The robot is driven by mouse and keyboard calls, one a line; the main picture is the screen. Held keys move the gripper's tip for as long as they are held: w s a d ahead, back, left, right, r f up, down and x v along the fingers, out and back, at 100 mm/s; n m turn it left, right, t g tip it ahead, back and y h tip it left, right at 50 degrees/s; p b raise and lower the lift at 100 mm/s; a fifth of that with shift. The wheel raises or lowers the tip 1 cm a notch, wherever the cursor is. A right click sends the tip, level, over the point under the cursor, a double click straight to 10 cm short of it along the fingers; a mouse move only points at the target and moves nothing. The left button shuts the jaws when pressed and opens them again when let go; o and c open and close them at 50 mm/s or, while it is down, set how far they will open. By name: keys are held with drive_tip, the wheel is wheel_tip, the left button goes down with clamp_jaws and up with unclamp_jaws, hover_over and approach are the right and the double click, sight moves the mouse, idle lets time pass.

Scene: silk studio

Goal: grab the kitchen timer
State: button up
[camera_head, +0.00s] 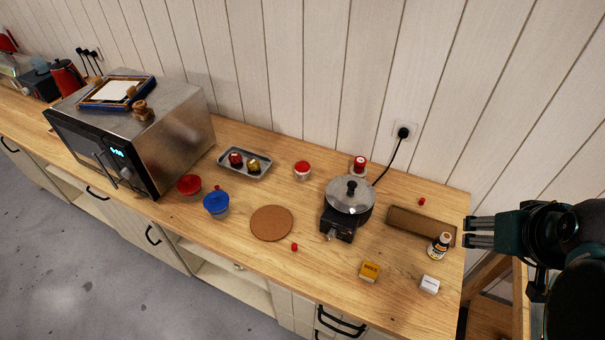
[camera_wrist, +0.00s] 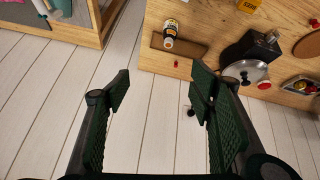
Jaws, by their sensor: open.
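I cannot pick out the kitchen timer for certain; no dial or numbers show on any small item. One small red item with a white mark (camera_head: 360,163) stands behind the lidded pot, near the wall; a red round top shows beside the pot in the wrist view (camera_wrist: 264,85). A red-topped white jar (camera_head: 302,169) stands to its left. My gripper (camera_head: 468,232) is open and empty, just off the counter's right end. In the wrist view its two fingers (camera_wrist: 163,92) are spread wide, with only white planks between them.
The pot (camera_head: 350,196) sits on a black burner, its cord running to the wall socket. A microwave (camera_head: 135,130) stands left. Front middle counter is mostly clear.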

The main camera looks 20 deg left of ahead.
drive_tip(key=w+a+r+n, duration=0.1)
drive_tip(key=w+a+n, duration=0.4)
drive_tip(key=w+a, duration=0.15)
drive_tip(key=n+g+b, duration=0.2)
drive_tip(key=n, duration=2.4)
hover_over(301, 167)
drive_tip(key=s, duration=0.2)
wheel_tip(301, 167, down, 24)
drive_tip(key=shift+a+f+h, duration=0.15)
drive_tip(key=shift+f+h, duration=0.25)
drive_tip(key=shift+f, duration=0.05)
drive_tip(key=shift+x, duration=1.25)
